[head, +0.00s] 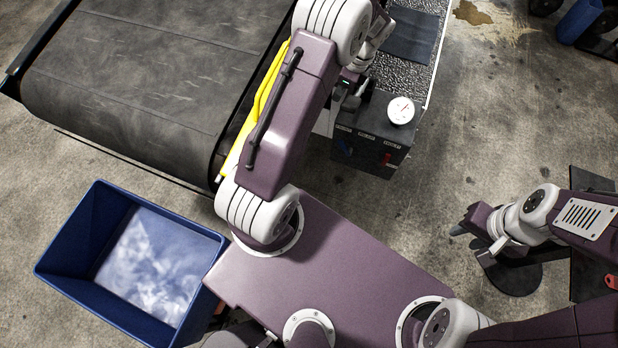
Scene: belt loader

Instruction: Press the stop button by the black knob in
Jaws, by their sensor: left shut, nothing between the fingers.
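A dark control box (370,140) stands at the end of the belt loader, with a round white gauge (400,110) on top. Its front face has small labels, a blue control (346,148) and a red control (387,158). I cannot make out the stop button or a black knob for certain. My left gripper (348,98) is shut and empty, at the top left edge of the box; its arm hides part of that area. Whether it touches the box is unclear. My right gripper (471,244) is open and empty, well to the right of the box.
A wide black conveyor belt (140,75) with a yellow side rail (262,95) lies at the upper left. A blue bin (75,245) stands below it. A textured platform (408,75) extends behind the box. Concrete floor (500,130) is clear to the box's right.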

